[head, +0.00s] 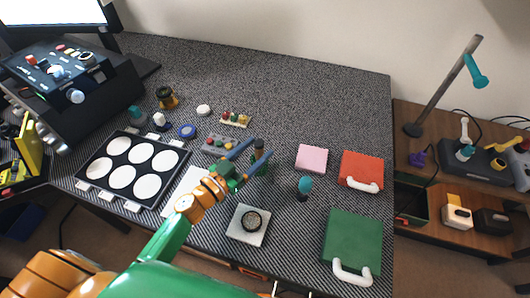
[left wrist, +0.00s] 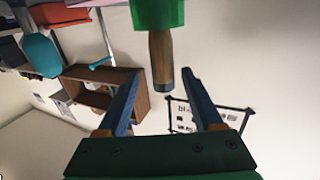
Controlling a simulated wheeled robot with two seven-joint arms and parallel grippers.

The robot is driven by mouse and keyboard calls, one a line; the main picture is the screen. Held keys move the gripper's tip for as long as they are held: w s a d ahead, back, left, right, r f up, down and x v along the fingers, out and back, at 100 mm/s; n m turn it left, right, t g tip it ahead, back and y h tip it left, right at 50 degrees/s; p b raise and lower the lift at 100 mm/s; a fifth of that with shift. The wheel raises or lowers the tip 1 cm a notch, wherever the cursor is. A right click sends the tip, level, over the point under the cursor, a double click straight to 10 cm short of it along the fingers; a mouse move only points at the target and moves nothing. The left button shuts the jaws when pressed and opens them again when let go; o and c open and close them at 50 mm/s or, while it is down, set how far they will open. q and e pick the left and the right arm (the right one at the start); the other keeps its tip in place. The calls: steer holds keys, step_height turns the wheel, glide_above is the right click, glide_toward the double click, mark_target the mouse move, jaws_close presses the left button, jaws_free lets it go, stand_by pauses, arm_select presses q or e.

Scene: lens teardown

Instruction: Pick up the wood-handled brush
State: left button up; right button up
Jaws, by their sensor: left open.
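The wood-handled brush shows in the left wrist view as a brown handle (left wrist: 161,55) with a dark end, coming out of a green part at the top edge. In the head view the brush (head: 259,152) stands roughly upright, with its dark-tipped handle up and green below; my left gripper partly covers it. My left gripper (head: 246,150) is open, its blue fingers on either side of the handle. In the left wrist view the handle end lies between the fingertips (left wrist: 160,78), with a visible gap to each side. My right gripper is not in view.
A teal-topped tool (head: 305,184) stands right of the gripper. A grey square plate with a round part (head: 249,225) lies in front. A tray of white discs (head: 127,143) lies left. A pink block (head: 312,157), red case (head: 361,166) and green case (head: 352,238) lie right.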

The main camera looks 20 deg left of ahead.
arm_select(q)
steer(key=x, duration=0.5)
steer(key=shift+w+a+f, duration=0.1)
steer(key=shift+w+a, duration=0.05)
steer(key=shift+w, duration=0.05)
steer(key=shift+s, duration=0.15)
steer(key=c, duration=0.3)
jaws_close()
